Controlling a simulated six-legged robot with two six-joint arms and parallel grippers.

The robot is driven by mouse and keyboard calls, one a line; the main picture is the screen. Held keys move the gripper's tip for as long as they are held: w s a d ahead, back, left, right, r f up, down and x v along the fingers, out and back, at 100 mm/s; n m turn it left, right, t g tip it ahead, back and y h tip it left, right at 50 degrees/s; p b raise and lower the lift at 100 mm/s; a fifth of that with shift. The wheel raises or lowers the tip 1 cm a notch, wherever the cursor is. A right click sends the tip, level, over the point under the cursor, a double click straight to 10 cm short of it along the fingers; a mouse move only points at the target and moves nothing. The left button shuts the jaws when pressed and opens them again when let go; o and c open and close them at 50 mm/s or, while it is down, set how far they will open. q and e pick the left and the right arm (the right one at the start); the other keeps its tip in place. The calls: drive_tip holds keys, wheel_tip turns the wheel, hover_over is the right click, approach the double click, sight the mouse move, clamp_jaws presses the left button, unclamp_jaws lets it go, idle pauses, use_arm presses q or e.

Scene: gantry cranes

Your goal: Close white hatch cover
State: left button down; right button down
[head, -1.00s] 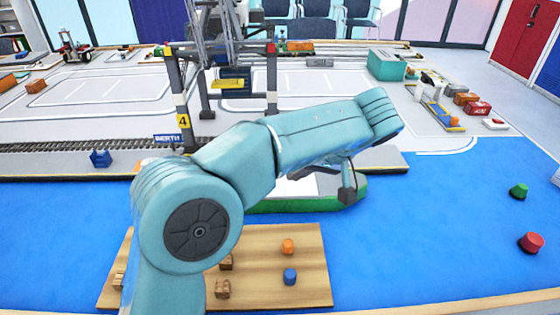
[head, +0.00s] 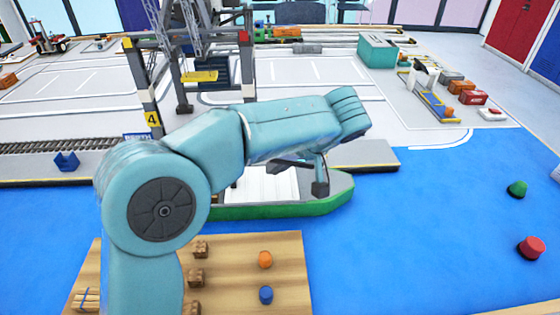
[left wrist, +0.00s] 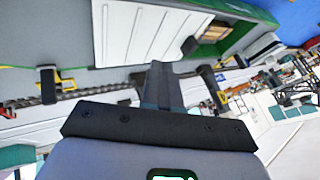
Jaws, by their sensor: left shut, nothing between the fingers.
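The white hatch cover shows as a ribbed white panel (left wrist: 140,35) on the ship in the left wrist view. In the head view a white surface (head: 268,186) shows inside the green-hulled ship (head: 285,211), partly hidden by my left arm. My left gripper (head: 320,187) is shut and empty, pointing down over the right part of the ship. In the left wrist view its dark shut fingers (left wrist: 158,80) appear in front of the panel's edge; I cannot tell if they touch it. An open hold (left wrist: 214,33) with a brown inside lies beside the panel. My right gripper is not in view.
A grey quay (head: 365,156) with a gantry crane (head: 246,70) stands behind the ship. A wooden board (head: 230,290) with small blocks lies in front. Blue floor is free to the right, with a green piece (head: 517,188) and a red piece (head: 531,247) farther out.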

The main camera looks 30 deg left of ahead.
sight(237, 181)
use_arm(q)
drive_tip(key=b+x, duration=0.1)
drive_tip(key=x, duration=0.5)
drive_tip(key=shift+s, duration=0.15)
drive_tip(key=s+a, duration=0.1)
drive_tip(key=a, duration=0.1)
drive_tip(key=shift+s+a+r+b, duration=0.3)
drive_tip(key=shift+s, duration=0.1)
drive_tip(key=shift+a, duration=0.2)
drive_tip(key=shift+s, duration=0.1)
drive_tip(key=shift+s+a+f, duration=0.1)
drive_tip(key=shift+s+a, duration=0.05)
drive_tip(key=shift+a, duration=0.15)
drive_tip(key=s+a+b, duration=0.1)
drive_tip(key=s+a, duration=0.1)
drive_tip(key=a, duration=0.2)
drive_tip(key=s+a+b, duration=0.2)
drive_tip(key=s+a, duration=0.1)
drive_tip(key=a, duration=0.1)
drive_tip(key=s+a+b, duration=0.1)
drive_tip(key=s+a, duration=0.1)
drive_tip(key=a, duration=0.2)
drive_tip(key=shift+s+a, duration=0.3)
drive_tip(key=shift+s, duration=0.05)
drive_tip(key=shift+s+a, duration=0.25)
drive_tip(key=shift+a, duration=0.1)
